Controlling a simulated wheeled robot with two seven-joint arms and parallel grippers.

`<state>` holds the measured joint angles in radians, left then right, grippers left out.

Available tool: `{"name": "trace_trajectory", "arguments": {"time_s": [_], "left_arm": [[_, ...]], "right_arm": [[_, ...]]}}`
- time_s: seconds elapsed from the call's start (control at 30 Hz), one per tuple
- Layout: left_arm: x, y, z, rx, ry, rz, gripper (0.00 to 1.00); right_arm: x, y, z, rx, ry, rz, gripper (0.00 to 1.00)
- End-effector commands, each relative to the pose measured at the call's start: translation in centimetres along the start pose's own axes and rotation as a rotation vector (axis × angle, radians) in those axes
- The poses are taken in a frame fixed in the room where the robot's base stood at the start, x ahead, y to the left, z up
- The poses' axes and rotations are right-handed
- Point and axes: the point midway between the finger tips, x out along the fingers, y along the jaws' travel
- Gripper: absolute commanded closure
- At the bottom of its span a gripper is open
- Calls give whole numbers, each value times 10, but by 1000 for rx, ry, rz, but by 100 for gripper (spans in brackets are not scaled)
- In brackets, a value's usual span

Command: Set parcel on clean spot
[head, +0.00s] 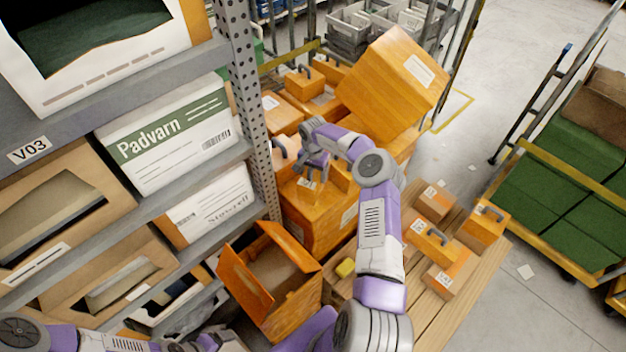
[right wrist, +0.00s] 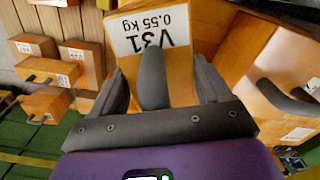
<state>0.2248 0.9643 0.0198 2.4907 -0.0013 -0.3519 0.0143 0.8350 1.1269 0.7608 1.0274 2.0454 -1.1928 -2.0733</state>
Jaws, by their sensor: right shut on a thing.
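My right gripper (head: 314,168) is shut on the dark handle of an orange parcel labelled V31, 0.55 kg. In the right wrist view the parcel (right wrist: 178,70) hangs at the jaws (right wrist: 153,85), its white label facing the camera. In the head view the gripper partly hides the parcel (head: 307,184) in front of larger orange boxes, so I cannot tell whether it touches them. A wooden pallet (head: 450,308) lies below to the right, with bare boards at its front. Part of my left arm shows at bottom left, its jaws out of frame.
Several small orange parcels (head: 430,243) stand on the pallet. A large box (head: 395,82) leans on the pile behind. A shelf rack (head: 255,130) stands left, a trolley with green crates (head: 560,170) right.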

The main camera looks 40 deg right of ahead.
Motion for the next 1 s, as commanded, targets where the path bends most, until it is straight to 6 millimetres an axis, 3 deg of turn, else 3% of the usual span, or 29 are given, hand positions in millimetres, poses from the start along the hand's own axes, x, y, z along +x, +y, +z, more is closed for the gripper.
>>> {"name": "trace_trajectory", "arguments": {"time_s": [0.27,0.67,0.7,0.8,1.0], "left_arm": [[0,0,0,0,0,0,15],[3,-1,0,0,0,0,15],[2,-1,0,0,0,0,15],[2,-1,0,0,0,0,15],[2,-1,0,0,0,0,15]], "right_arm": [[37,-1,0,0,-1,-1,78],[42,0,0,0,1,-2,78],[43,0,0,0,-1,0,17],[42,0,0,0,-1,0,2],[42,0,0,0,-1,0,0]]}}
